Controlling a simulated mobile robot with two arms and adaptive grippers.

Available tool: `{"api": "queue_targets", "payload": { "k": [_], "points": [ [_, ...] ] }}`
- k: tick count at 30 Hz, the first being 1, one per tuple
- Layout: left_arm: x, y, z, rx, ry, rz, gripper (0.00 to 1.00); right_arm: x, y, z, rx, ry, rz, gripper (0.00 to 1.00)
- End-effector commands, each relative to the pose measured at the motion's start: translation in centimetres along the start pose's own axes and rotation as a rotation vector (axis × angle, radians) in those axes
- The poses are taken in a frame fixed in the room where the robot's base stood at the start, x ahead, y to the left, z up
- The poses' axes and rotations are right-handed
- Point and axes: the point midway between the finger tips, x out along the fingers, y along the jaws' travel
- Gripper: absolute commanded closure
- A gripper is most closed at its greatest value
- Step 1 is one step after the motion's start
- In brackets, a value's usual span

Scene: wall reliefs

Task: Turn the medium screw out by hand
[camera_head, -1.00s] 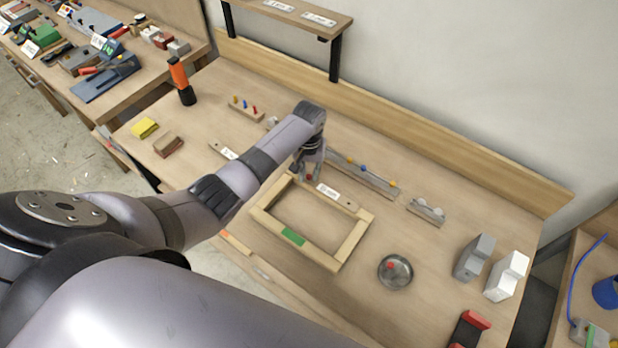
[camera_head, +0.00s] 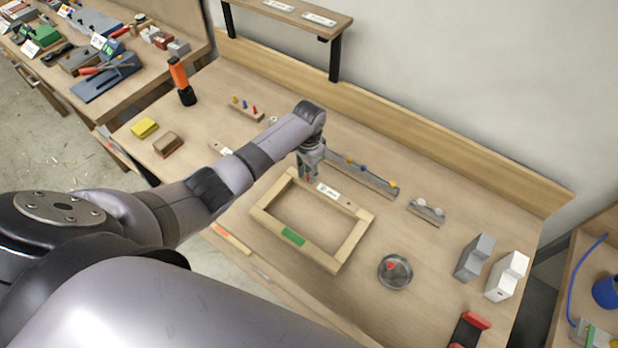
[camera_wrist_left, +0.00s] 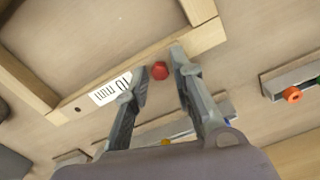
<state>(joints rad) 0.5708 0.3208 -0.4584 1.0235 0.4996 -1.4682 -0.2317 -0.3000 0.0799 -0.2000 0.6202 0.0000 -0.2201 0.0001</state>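The wooden frame (camera_head: 352,241) lies on the bench, with a green patch on its near bar and a "10 mm" label (camera_wrist_left: 110,88) on its far bar. A red hexagonal screw head (camera_wrist_left: 160,70) shows on that bar beside the label. My left gripper (camera_wrist_left: 155,72) is over the far bar, its two fingers apart on either side of the red head, with gaps visible in the wrist view. In the head view my left gripper (camera_head: 308,178) points down and largely hides the screw. How deep the screw sits is hidden. My right gripper is not in view.
A round metal dish (camera_head: 394,284) holding a red piece stands right of the frame. A grey rail (camera_head: 365,178) with coloured screws lies behind. Grey (camera_head: 474,258) and white (camera_head: 506,277) blocks stand at right. An orange-black tool (camera_head: 181,82) stands at back left.

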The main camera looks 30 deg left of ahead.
Motion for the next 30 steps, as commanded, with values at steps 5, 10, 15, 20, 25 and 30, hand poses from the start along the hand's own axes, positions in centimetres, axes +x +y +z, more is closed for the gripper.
{"api": "queue_targets", "payload": {
  "k": [5,10,15,20,25,30],
  "points": [
    [0.0,0.01,-0.01,0.162,0.0,0.0,0.77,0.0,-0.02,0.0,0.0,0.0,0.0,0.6],
    [0.0,-0.05,0.02,0.265,-0.001,-0.001,0.77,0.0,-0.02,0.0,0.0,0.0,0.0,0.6],
    [0.02,-0.05,0.05,0.496,-0.002,-0.001,0.77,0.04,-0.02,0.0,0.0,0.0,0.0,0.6],
    [0.0,-0.01,0.01,0.62,0.0,0.0,0.77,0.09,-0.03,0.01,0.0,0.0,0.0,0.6],
    [0.03,-0.07,0.02,0.741,0.0,-0.002,0.77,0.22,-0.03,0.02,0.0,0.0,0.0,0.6],
    [0.1,-0.04,0.03,0.97,0.0,-0.001,0.77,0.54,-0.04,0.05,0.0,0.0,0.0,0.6]
  ]
}}
